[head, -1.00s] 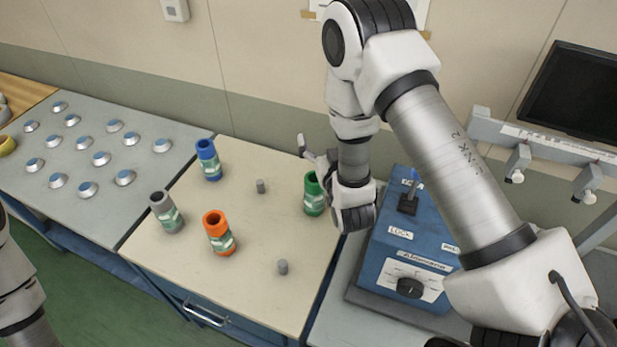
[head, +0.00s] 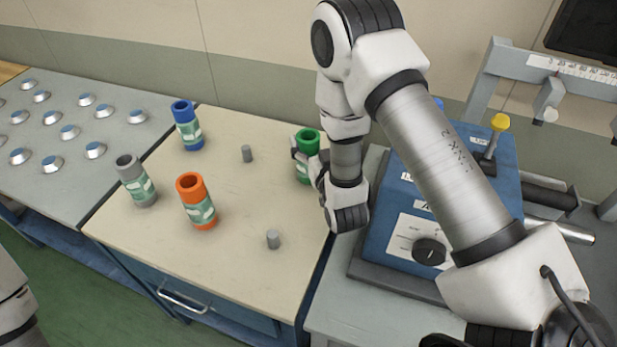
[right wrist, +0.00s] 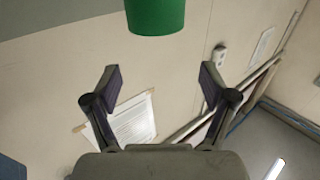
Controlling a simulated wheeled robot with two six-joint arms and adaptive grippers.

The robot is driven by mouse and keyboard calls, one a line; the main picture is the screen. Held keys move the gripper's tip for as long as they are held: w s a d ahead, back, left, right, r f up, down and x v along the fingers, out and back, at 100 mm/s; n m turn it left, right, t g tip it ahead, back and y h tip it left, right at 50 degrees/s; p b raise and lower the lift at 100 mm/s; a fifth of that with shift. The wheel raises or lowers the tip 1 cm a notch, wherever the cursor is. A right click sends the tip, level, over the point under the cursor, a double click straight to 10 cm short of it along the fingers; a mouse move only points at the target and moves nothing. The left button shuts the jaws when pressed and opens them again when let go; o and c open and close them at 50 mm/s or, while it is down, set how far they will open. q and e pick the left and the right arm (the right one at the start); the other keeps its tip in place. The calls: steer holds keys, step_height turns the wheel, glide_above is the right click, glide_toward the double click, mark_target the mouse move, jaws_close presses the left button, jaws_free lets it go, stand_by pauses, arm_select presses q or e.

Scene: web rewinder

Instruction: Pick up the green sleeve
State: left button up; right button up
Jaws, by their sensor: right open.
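The green sleeve (head: 306,143) stands upright near the right edge of the cream table, with a pale label around its body. My right gripper (head: 308,163) is at the sleeve in the head view, with a fingertip showing at its left side and the rest at its lower right. In the right wrist view the two fingers (right wrist: 160,84) are spread with nothing between them. The green sleeve (right wrist: 155,15) shows there at the top edge, past the fingertips and cut off by the frame. Whether a finger touches it I cannot tell. My left gripper is out of view.
Blue (head: 187,125), grey (head: 136,180) and orange (head: 196,202) sleeves stand on the cream table (head: 225,235), with two small grey pegs (head: 247,154) (head: 273,239). A blue control box (head: 408,225) stands close right of my right gripper. The table's front middle is clear.

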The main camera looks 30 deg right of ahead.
steer(key=b, duration=0.3)
glide_toward(306, 136)
steer(key=x, duration=0.3)
steer(key=shift+a+f, duration=0.15)
steer(key=shift+w+p, duration=0.2)
steer(key=shift+p, duration=0.1)
steer(key=x, duration=0.1)
steer(key=p+x, duration=0.1)
steer(key=x, duration=0.1)
steer(key=p+x, duration=0.1)
steer(key=shift+w+d+r, duration=0.2)
steer(key=shift+d+r, duration=0.05)
steer(key=shift+r, duration=0.15)
steer(key=x, duration=0.3)
steer(key=shift+f, duration=0.3)
steer(key=shift+s, duration=0.15)
steer(key=c, duration=0.3)
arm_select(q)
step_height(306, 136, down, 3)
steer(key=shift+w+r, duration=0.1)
arm_select(e)
jaws_close()
